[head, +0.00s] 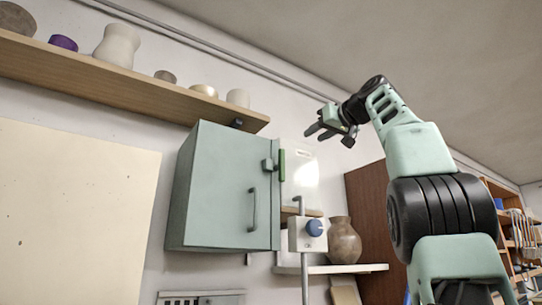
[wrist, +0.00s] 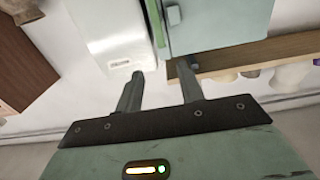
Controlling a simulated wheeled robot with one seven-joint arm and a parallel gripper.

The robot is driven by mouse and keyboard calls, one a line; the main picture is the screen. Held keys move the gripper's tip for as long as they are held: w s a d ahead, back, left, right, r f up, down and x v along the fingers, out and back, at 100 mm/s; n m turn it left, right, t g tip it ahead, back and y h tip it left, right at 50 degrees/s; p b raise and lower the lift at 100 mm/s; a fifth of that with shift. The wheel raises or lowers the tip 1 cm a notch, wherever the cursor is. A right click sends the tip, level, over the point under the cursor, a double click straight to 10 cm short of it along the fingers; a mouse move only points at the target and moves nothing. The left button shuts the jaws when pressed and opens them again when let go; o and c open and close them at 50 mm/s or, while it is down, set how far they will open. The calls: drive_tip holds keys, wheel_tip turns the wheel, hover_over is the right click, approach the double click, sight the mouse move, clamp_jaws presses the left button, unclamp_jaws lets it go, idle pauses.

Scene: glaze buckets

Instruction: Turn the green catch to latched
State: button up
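The green catch (head: 282,165) is a narrow dark green bar standing upright at the right edge of the pale teal cabinet door (head: 228,190), beside a small teal block (head: 267,165) on the door. In the wrist view the catch (wrist: 156,22) runs along the gap between the door and a white box, and that picture looks upside down. My gripper (head: 325,132) is raised above and to the right of the catch, apart from it. In the wrist view my gripper (wrist: 161,70) has its two fingers spread with nothing between them.
The white box (head: 302,175) sits right of the cabinet. A wooden shelf (head: 130,82) with several pots runs above the cabinet's top. Open air lies around my gripper.

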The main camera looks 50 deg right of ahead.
sight(283, 155)
drive_tip(key=p+x, duration=0.7)
drive_tip(key=x, duration=0.8)
drive_tip(key=shift+w+r, duration=0.2)
drive_tip(key=shift+w, duration=0.05)
drive_tip(key=shift+x, duration=0.75)
drive_tip(key=shift+f, duration=0.2)
clamp_jaws()
